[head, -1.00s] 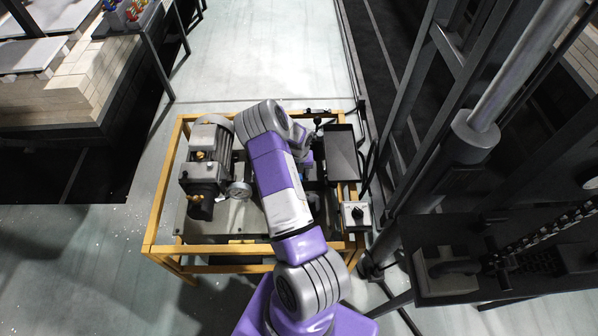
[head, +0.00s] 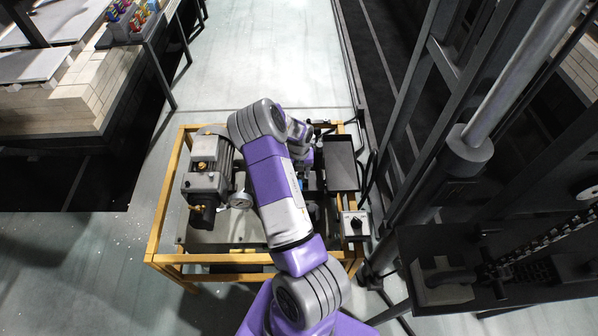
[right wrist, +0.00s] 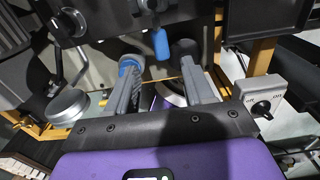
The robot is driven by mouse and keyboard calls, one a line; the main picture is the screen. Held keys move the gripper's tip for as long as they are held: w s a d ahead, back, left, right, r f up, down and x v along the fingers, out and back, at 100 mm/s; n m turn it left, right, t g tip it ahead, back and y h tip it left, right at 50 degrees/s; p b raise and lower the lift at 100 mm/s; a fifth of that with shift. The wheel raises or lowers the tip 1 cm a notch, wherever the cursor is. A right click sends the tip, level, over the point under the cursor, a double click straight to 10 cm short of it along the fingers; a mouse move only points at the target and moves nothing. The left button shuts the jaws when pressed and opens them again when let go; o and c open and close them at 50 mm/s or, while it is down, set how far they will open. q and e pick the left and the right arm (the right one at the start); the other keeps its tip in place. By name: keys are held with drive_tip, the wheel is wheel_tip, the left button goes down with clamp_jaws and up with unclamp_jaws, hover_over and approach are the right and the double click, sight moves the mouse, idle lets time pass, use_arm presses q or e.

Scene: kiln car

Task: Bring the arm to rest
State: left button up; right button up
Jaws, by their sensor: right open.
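My right arm (head: 278,195) reaches from the bottom of the head view over a yellow-framed stand (head: 163,205) and bends at the elbow. Its hand is mostly hidden behind the forearm there. In the right wrist view my right gripper (right wrist: 167,82) is open, its two grey fingers well apart. I see nothing held between them. A blue-handled lever (right wrist: 161,43) shows beyond the fingertips; I cannot tell how far off it is. My left gripper is not in view.
The stand carries a grey motor (head: 207,150), a round gauge (head: 241,200), a black tray (head: 341,163) and a switch box (head: 355,226). A dark steel frame with a cylinder (head: 515,75) rises at right. A brick-sided car (head: 85,95) stands upper left. Floor between is clear.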

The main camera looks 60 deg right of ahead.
idle(0.6)
drive_tip(key=w+a+f+n, duration=0.1)
drive_tip(key=a+f+n, duration=0.1)
drive_tip(key=a+n, duration=0.9)
drive_tip(key=a+f+n+y, duration=0.1)
drive_tip(key=a+f+n, duration=0.2)
drive_tip(key=a+n, duration=0.8)
drive_tip(key=w+a+f+n, duration=0.1)
drive_tip(key=a+f+n, duration=0.2)
drive_tip(key=a+n, duration=0.8)
drive_tip(key=shift+w+a+f+g+y, duration=0.1)
drive_tip(key=shift+w+a+g+y, duration=0.1)
drive_tip(key=shift+a, duration=0.3)
drive_tip(key=shift+w+a+f+g+y, duration=0.1)
drive_tip(key=shift+a+y, duration=0.1)
drive_tip(key=shift+a, duration=0.25)
drive_tip(key=s+a+r+n+t+y, duration=0.1)
drive_tip(key=s+a+r+n+y, duration=0.1)
drive_tip(key=a+n, duration=1.1)
drive_tip(key=shift+a+r, duration=0.2)
drive_tip(key=shift+r, duration=0.6)
